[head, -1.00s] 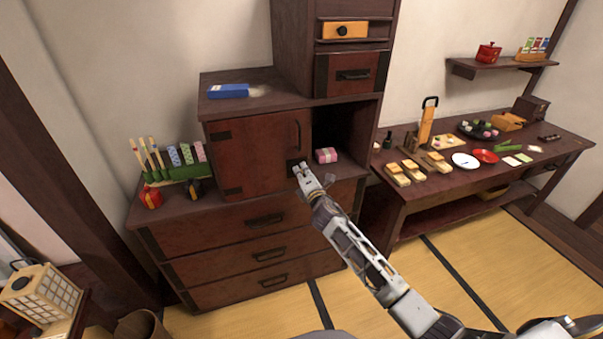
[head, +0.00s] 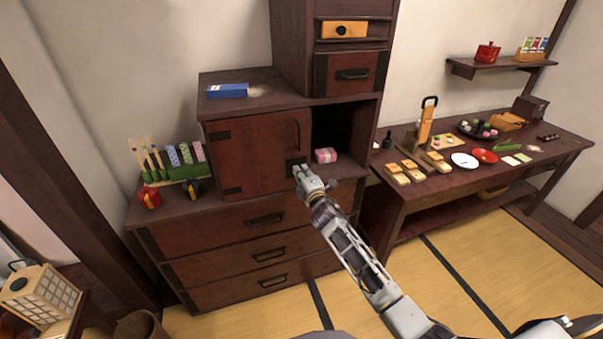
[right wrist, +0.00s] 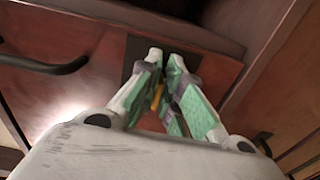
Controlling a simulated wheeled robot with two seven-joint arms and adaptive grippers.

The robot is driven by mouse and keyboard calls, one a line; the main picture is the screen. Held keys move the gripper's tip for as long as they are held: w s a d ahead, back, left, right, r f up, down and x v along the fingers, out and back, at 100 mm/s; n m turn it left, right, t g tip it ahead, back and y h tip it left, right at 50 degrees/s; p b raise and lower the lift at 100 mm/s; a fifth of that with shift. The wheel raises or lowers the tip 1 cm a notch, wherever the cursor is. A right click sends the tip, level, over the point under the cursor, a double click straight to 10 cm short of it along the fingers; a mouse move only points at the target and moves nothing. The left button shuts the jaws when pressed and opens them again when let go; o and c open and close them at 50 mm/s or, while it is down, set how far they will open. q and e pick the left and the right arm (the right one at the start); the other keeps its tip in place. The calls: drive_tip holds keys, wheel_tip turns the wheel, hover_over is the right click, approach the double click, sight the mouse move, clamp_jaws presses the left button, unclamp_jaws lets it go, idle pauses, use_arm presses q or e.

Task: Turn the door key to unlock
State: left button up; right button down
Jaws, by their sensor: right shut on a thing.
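The red-brown cabinet door (head: 255,150) is closed and has a dark curved handle near its right edge. The handle also shows in the right wrist view (right wrist: 50,68). A dark lock plate (right wrist: 133,58) sits at the door's lower right corner. My right gripper (head: 299,168) is at that corner. In the right wrist view its fingertips (right wrist: 165,60) are close together in front of the plate. A small golden piece, seemingly the door key (right wrist: 157,97), shows between the fingers. The fingers hide most of it and the keyhole. My left gripper is not in view.
An open compartment with a pink box (head: 326,155) lies just right of the door. Drawers (head: 250,225) are below. A blue box (head: 228,91) lies on the cabinet top. A table (head: 470,185) with food stands at the right.

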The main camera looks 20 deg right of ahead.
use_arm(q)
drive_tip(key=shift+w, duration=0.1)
use_arm(e)
drive_tip(key=c, duration=1.6)
unclamp_jaws()
drive_tip(key=shift+c, duration=0.2)
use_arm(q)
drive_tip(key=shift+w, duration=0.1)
use_arm(e)
drive_tip(key=s, duration=1.2)
drive_tip(key=shift+d, duration=0.25)
drive_tip(key=shift+f, duration=0.15)
